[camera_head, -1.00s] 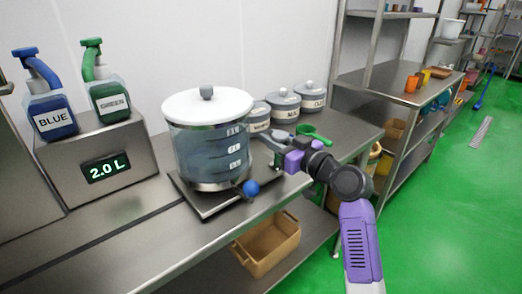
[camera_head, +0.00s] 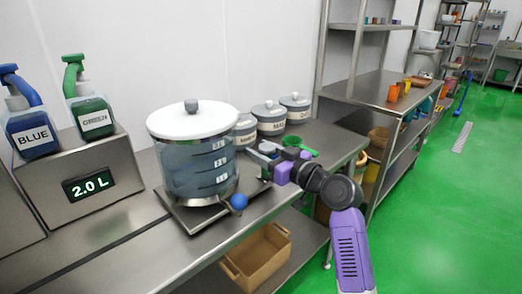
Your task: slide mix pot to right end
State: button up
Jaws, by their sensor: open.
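The mix pot (camera_head: 197,168) is a clear vessel with volume marks, a white lid (camera_head: 192,121) with a grey knob, and bluish contents or tint. It stands upright on a flat metal slide plate (camera_head: 197,216) on the steel counter. A blue ball knob (camera_head: 238,202) sits at the pot's lower front right. My gripper (camera_head: 258,156) is to the right of the pot, at about its mid to lower height. Its jaws are open, with the fingers towards the pot's right side. I cannot tell whether they touch it.
Behind my gripper stand several labelled canisters (camera_head: 271,119) and a green scoop (camera_head: 297,145). On the left are a blue bottle (camera_head: 31,130), a green bottle (camera_head: 92,115) and a box reading 2.0 L (camera_head: 88,187). A tan bin (camera_head: 257,258) sits below. Shelving (camera_head: 372,90) stands at the right.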

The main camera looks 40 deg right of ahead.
aim_at(272, 156)
jog(key=s, duration=0.7)
jog(key=shift+s+d, duration=0.1)
jog(key=shift+s, duration=0.2)
